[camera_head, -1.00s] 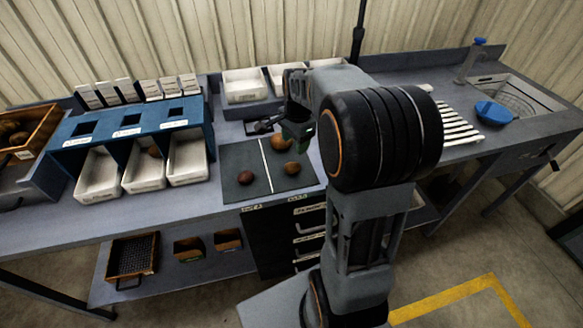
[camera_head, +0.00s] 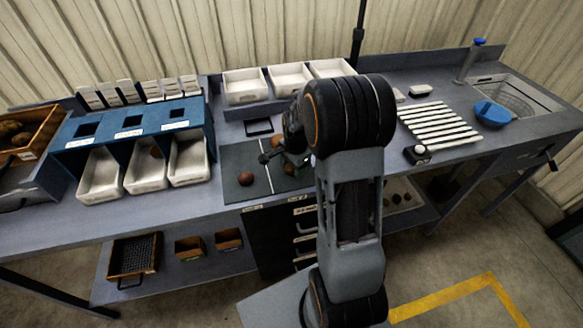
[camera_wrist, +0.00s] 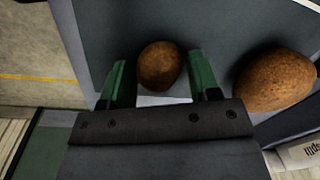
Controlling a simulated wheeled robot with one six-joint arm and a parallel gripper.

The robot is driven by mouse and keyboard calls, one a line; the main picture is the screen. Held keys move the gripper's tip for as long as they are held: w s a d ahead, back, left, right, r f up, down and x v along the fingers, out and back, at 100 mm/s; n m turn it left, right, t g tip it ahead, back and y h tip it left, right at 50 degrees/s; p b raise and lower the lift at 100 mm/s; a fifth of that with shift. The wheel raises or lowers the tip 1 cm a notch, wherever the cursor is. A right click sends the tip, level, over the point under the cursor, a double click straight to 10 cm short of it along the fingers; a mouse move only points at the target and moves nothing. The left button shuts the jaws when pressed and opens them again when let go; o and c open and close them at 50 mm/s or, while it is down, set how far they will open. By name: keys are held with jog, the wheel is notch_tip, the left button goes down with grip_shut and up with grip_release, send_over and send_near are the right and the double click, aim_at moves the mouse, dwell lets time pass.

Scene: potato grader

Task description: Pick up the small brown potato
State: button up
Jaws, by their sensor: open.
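The small brown potato (camera_wrist: 160,66) lies on the dark sorting board (camera_wrist: 215,25) in the wrist view, between the two green fingers of my gripper (camera_wrist: 158,72). The fingers are open, with a visible gap on each side of the potato. In the head view, the potato (camera_head: 290,169) shows low beside my gripper, partly covered. A larger tan-brown potato (camera_wrist: 275,80) lies to the right, just outside the right finger. A dark reddish potato (camera_head: 246,179) lies on the board's left half, across a white line.
White bins (camera_head: 100,190) stand under a blue labelled rack (camera_head: 130,143) to the left. More white trays (camera_head: 243,101) stand behind the board. White slats (camera_head: 440,138) and a blue bowl (camera_head: 492,113) are to the right.

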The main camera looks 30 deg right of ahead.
jog(key=shift+f, duration=0.15)
jog(key=shift+c, duration=0.4)
jog(key=c, duration=0.7)
jog(key=shift+o, duration=0.2)
